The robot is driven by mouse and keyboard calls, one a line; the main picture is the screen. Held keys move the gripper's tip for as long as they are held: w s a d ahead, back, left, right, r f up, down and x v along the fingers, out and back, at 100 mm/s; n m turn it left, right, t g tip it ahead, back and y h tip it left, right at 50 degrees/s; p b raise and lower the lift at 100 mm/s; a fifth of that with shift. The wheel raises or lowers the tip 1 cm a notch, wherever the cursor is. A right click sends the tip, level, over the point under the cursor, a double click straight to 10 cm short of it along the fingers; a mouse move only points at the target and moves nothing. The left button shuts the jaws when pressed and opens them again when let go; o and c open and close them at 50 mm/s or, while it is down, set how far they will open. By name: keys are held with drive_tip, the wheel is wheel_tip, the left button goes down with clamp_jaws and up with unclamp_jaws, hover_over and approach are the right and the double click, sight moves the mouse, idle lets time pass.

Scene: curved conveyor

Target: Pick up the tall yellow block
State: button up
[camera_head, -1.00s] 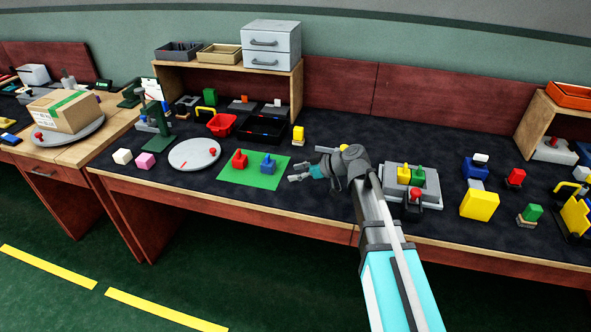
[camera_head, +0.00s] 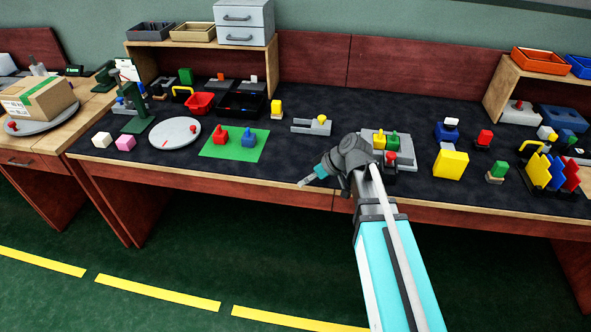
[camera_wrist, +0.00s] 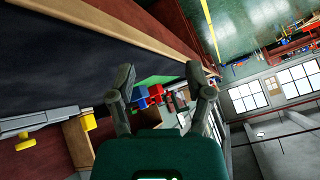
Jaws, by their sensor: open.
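A yellow piece (camera_wrist: 25,141) at the lower left of the wrist view may be the same block; I cannot tell surely.
A grey fixture with a yellow knob (camera_head: 303,129) lies between my gripper and the block. A green mat (camera_head: 248,151) with red and blue pieces is left. A grey tray (camera_head: 369,138) with coloured pieces is right. Bare bench lies behind the fixture.

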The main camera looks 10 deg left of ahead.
drive_tip(key=s+d+f+m+h, duration=0.1)
drive_tip(key=s+d+m+h, duration=0.1)
drive_tip(key=d, duration=0.4)
drive_tip(key=s+d+f+m+h, duration=0.2)
drive_tip(key=s+d+m+h, duration=0.1)
drive_tip(key=s+d+m, duration=0.2)
drive_tip(key=s+d+f+m+g+h, duration=0.1)
drive_tip(key=s+d+m+h, duration=0.2)
drive_tip(key=d, duration=0.6)
drive_tip(key=shift+s+d+f+m, duration=0.15)
drive_tip(key=shift+s+f+m, duration=0.15)
drive_tip(key=shift+s+m, duration=0.1)
drive_tip(key=shift+c, duration=0.6)
drive_tip(key=shift+a, duration=0.2)
